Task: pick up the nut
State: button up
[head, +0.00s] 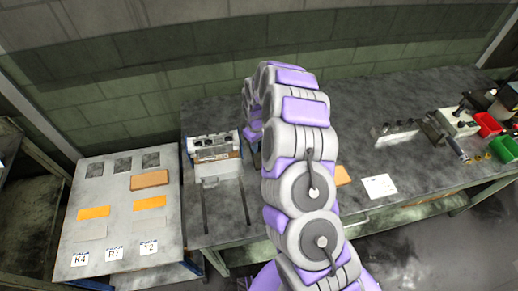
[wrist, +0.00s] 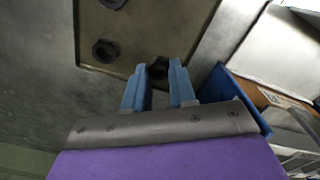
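In the wrist view, my gripper (wrist: 158,77) is open, its two blue fingers apart with nothing seen held between them. A dark, roughly six-sided piece (wrist: 158,68), which looks like the nut, lies just beyond and between the fingertips. It sits near the edge of a tan plate or tray (wrist: 150,35). I cannot tell whether the fingers reach down around it. Another dark six-sided piece (wrist: 105,51) lies to the left, and a third dark piece (wrist: 112,3) is cut off at the top. In the head view, my arm hides the nut and my gripper.
A grey workbench (head: 225,205) carries a metal fixture (head: 214,158) left of my arm. A labelled board (head: 120,190) with orange pieces stands at the left. Tools and a red bin (head: 488,124) and green bin (head: 504,149) are at the right. A blue-edged box (wrist: 235,88) is close right of my fingers.

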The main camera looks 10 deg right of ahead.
jog(key=shift+a, duration=0.1)
jog(key=c, duration=0.3)
jog(key=shift+d, duration=0.5)
grip_shut()
jog(key=shift+r, duration=0.1)
jog(key=shift+a+r, duration=0.1)
jog(key=shift+r, duration=0.1)
jog(key=r, duration=0.2)
jog(key=r+p, duration=0.1)
jog(key=shift+w+a, duration=0.1)
jog(key=shift+a, duration=0.15)
jog(key=s+a, duration=0.2)
jog(key=s, duration=0.2)
jog(key=s+a+r+p, duration=0.1)
jog(key=s+a, duration=0.2)
jog(key=s, duration=0.2)
jog(key=s+a, duration=0.2)
jog(key=s, duration=0.3)
jog(key=shift+a+r, duration=0.15)
jog(key=shift+a, duration=0.15)
